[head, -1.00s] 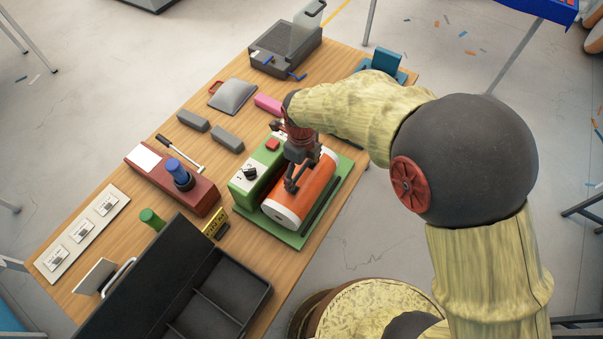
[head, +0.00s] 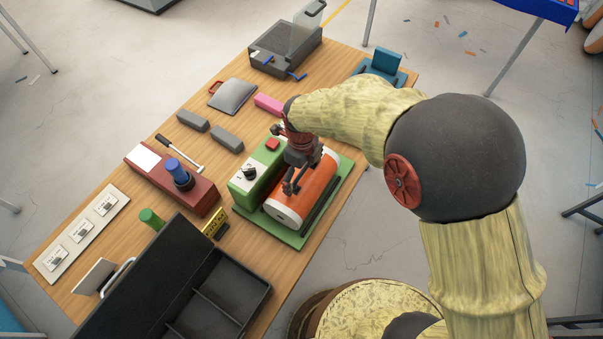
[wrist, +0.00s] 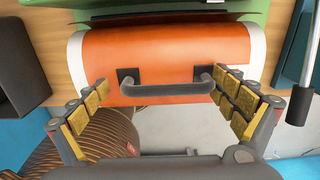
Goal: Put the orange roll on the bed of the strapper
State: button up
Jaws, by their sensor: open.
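The orange roll (head: 313,189), with white ends, lies lengthwise on the green bed of the strapper (head: 342,182), beside the strapper's raised green body with a black knob and a red button. In the wrist view the roll (wrist: 165,55) fills the upper middle, and a dark handle (wrist: 165,89) stands out from its side. My gripper (head: 292,187) is over the roll. In the wrist view my gripper (wrist: 165,100) is open, one padded finger at each end of the handle. Whether the fingers touch the handle I cannot tell. My gripper hides part of the roll.
A black divided tray (head: 225,290) stands at the table's near edge. A red box with a blue knob (head: 180,178), grey blocks (head: 226,138), a pink block (head: 268,104) and a yellow sign (head: 214,223) lie left of and behind the strapper.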

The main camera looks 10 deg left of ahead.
jog(key=shift+r, duration=0.1)
notch_tip(320, 180, up, 12)
jog(key=p, duration=0.1)
dwell(0.4)
jog(key=shift+r, duration=0.15)
dwell(0.3)
jog(key=s+d+r+n+t, duration=0.2)
jog(key=s+d+r+n, duration=0.1)
jog(key=d+r+n, duration=0.9)
jog(key=s+d+r+n+t, duration=0.3)
jog(key=s+d+r+n, duration=0.2)
jog(key=s+d+n, duration=0.5)
jog(key=s+d, duration=0.1)
jog(key=d, duration=0.4)
jog(key=shift+s+n+t, duration=0.25)
jog(key=shift+n+t, duration=0.05)
